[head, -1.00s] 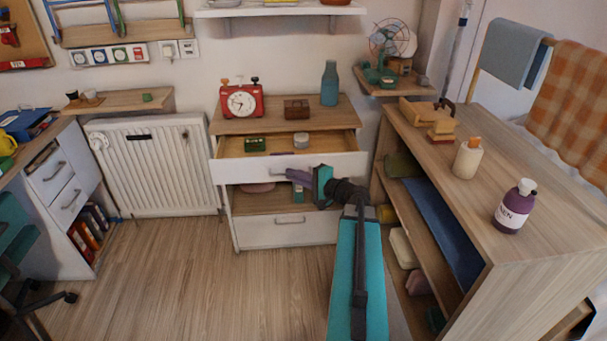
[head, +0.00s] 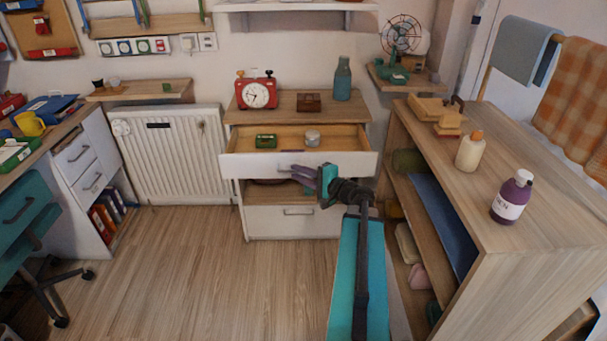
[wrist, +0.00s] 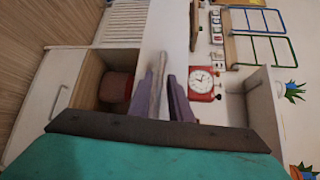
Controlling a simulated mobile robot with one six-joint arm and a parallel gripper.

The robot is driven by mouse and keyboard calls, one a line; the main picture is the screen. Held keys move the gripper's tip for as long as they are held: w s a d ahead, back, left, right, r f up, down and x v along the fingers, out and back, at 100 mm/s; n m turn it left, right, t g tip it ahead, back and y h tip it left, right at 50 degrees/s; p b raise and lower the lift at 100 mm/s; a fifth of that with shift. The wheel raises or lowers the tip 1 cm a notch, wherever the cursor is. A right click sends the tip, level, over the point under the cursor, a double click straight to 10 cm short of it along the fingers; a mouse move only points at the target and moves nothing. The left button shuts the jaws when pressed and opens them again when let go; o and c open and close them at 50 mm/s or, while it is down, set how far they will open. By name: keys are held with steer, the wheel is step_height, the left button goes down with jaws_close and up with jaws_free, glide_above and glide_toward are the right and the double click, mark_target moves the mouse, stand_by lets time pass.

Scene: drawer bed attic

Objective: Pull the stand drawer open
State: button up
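The wooden stand (head: 292,104) is against the wall in the head view. Its top drawer (head: 240,166) has a white front and is pulled partly out, showing a pale wooden inside. A green box (head: 265,141) and a grey round tin (head: 312,138) lie in it. My gripper (head: 300,172) is at the drawer's front, with its purple fingers at the bar handle (head: 285,167). In the wrist view, the fingers (wrist: 164,90) lie on either side of the pale handle and appear shut on it. The exact contact is hard to see.
A wooden shelf unit (head: 545,205) is close on the right. A desk (head: 52,140) and chair (head: 40,235) are at left. The floor (head: 200,265) between is clear.

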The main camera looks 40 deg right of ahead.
steer(key=shift+o, duration=0.7)
steer(key=shift+s+d, duration=0.15)
steer(key=shift+d, duration=0.15)
steer(key=shift+s, duration=0.1)
steer(key=s+d+r+p, duration=0.1)
steer(key=s+r+p, duration=0.1)
steer(key=s+p, duration=0.7)
steer(key=shift+s, duration=2.15)
